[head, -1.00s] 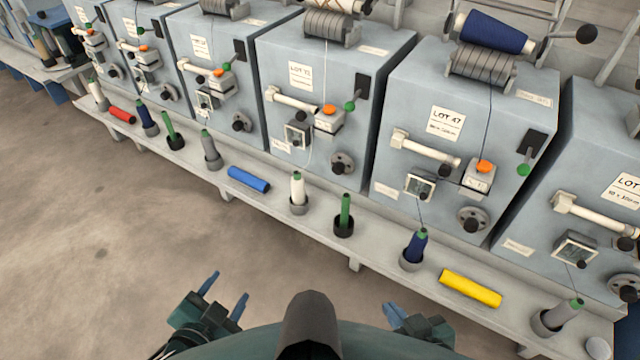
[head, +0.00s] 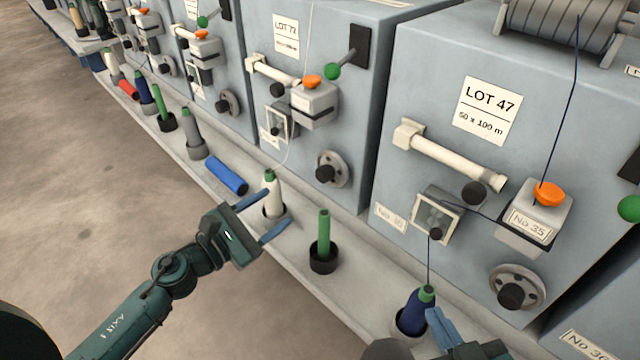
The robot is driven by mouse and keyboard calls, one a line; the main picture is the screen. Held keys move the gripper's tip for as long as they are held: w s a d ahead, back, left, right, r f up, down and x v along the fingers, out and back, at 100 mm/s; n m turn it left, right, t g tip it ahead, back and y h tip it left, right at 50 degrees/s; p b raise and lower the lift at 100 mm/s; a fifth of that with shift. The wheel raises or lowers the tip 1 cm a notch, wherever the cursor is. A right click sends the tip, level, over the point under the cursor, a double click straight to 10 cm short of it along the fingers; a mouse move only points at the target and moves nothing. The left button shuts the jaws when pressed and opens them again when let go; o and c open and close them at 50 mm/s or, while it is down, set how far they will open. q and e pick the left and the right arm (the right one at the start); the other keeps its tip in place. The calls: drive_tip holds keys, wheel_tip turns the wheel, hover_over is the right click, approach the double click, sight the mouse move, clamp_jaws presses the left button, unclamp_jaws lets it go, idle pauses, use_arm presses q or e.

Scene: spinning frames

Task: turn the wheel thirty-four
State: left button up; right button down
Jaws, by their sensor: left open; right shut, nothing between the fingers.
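A grey wheel with a black knob (head: 341,163) is on the front of the LOT 72 machine (head: 345,110); I cannot read this machine's number. A like wheel (head: 531,280) is on the LOT 47 machine (head: 420,100), whose orange-buttoned box carries a No 35 plate (head: 528,224). My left gripper (head: 278,207) is open, its blue fingers either side of the white bobbin (head: 270,184) in the picture, left of and below the LOT 72 wheel. Contact cannot be told. My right gripper (head: 438,322) is shut and empty at the bottom, beside the navy bobbin (head: 414,310).
A pale shelf (head: 345,285) runs along the machines. It bears a green bobbin (head: 323,230), a blue roll (head: 226,175), a grey bobbin (head: 192,130) and others. Levers with green balls (head: 332,72) stick out from the machine fronts. The floor at left is clear.

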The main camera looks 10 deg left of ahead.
sight(320, 178)
use_arm(q)
drive_tip(key=p+x, duration=0.1)
drive_tip(key=x, duration=1.1)
drive_tip(key=shift+r, duration=0.1)
drive_tip(key=shift+c, duration=0.3)
drive_tip(key=c, duration=0.9)
